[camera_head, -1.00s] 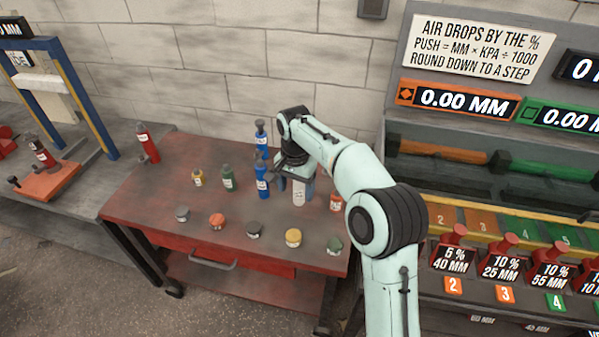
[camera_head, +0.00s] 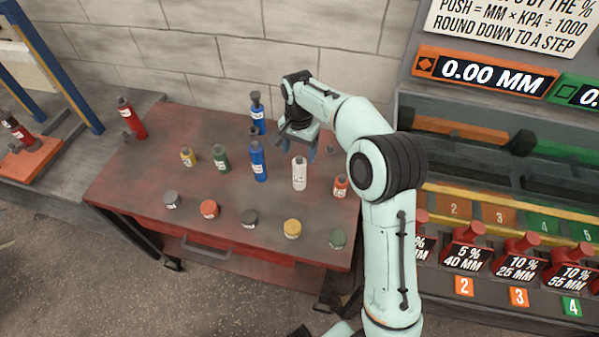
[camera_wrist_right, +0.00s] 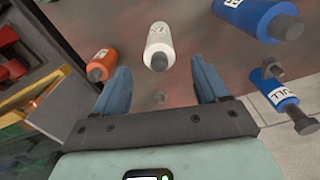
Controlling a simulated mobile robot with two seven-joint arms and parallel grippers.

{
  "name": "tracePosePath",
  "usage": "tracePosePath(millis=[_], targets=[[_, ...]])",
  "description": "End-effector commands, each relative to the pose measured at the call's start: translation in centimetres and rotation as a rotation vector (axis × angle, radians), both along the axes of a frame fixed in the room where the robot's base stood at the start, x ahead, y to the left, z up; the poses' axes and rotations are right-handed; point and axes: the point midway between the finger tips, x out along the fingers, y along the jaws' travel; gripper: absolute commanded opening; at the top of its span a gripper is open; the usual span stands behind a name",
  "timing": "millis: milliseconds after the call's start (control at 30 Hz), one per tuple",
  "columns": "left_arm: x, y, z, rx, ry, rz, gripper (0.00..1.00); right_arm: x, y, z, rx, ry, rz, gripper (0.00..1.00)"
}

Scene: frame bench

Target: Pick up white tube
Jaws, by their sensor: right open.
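The white tube (camera_head: 299,174) stands upright on the red table, between a blue tube and an orange-labelled one. It also shows in the right wrist view (camera_wrist_right: 159,46), ahead of the fingertips and roughly between their lines. My right gripper (camera_head: 297,146) is above and behind the white tube, partly hidden by its own wrist. In the right wrist view its two blue fingers (camera_wrist_right: 163,75) are spread apart with nothing between them. The gripper and the tube look apart. My left gripper is not in view.
A blue tube (camera_head: 258,161) stands close left of the white tube, another blue one (camera_head: 257,114) behind. An orange-labelled container (camera_head: 340,186) stands close right. Green (camera_head: 221,158) and yellow (camera_head: 188,157) containers stand left. Several low jars line the table's (camera_head: 130,185) front.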

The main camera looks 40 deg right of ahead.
Motion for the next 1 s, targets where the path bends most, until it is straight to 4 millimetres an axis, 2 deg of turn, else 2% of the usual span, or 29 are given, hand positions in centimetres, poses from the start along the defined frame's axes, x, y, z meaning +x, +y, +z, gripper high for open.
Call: tracePosePath(millis=[100,300,600,900,967,1000], targets=[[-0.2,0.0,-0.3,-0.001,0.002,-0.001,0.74,0.0,0.0,-1.8,0.000,0.001,0.000,0.73],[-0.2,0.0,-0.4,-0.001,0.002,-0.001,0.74,0.0,0.0,-3.1,0.000,0.000,0.000,0.73],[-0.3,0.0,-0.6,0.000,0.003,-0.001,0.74,-0.1,-0.3,-7.2,0.000,0.000,-0.001,0.73],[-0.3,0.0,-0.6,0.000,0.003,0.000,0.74,-0.1,-0.3,-7.6,0.000,-0.002,-0.001,0.73],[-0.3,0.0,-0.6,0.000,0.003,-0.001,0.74,-0.1,-0.3,-7.6,0.000,-0.002,-0.001,0.54],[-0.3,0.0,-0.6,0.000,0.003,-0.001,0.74,-0.1,-0.3,-7.6,0.000,-0.002,0.000,0.41]])
